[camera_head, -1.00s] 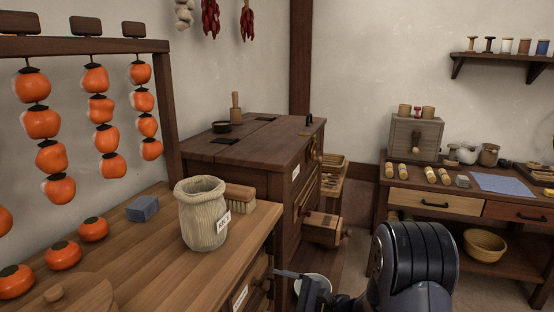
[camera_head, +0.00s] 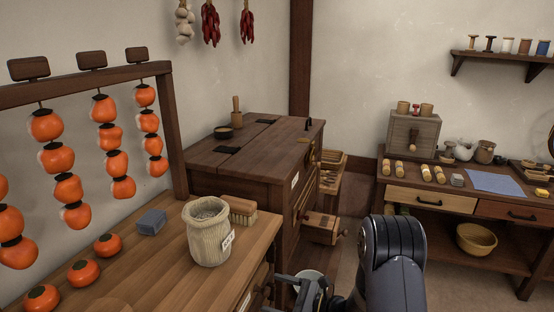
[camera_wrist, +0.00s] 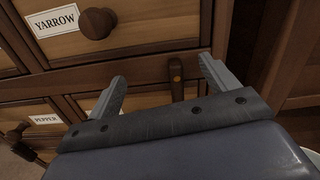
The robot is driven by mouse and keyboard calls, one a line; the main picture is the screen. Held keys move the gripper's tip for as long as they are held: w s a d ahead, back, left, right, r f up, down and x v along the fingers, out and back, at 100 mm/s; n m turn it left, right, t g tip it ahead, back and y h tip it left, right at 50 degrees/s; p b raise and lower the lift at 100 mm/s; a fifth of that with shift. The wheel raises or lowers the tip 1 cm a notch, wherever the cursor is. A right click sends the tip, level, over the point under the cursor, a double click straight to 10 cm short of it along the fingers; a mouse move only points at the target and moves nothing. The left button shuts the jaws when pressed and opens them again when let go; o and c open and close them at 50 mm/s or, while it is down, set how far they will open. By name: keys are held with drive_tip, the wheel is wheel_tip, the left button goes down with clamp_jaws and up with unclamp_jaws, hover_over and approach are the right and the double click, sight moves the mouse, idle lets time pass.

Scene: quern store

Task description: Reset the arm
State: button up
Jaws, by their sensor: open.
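My gripper (camera_head: 303,290) is low in the head view, in front of the wooden counter's drawer side and partly cut off by the bottom edge. In the wrist view my gripper (camera_wrist: 165,80) is open, its two grey fingers wide apart with nothing held between them. Beyond them are drawer fronts: one labelled YARROW (camera_wrist: 130,30) with a round dark knob, and one labelled PEPPER (camera_wrist: 50,119). I cannot tell whether a finger touches the drawers.
A cloth-like jar (camera_head: 208,236), a brush (camera_head: 241,211) and a grey block (camera_head: 151,221) stand on the counter (camera_head: 180,270). Persimmons hang at left. A dark chest (camera_head: 250,160) has an open drawer (camera_head: 321,226). A worktable (camera_head: 515,209) stands at right, with floor before it.

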drive_tip(key=shift+s+d+r+m+p, duration=0.15)
drive_tip(key=shift+d+m+p, duration=0.25)
drive_tip(key=shift+m+p, duration=0.5)
drive_tip(key=shift+r, duration=0.1)
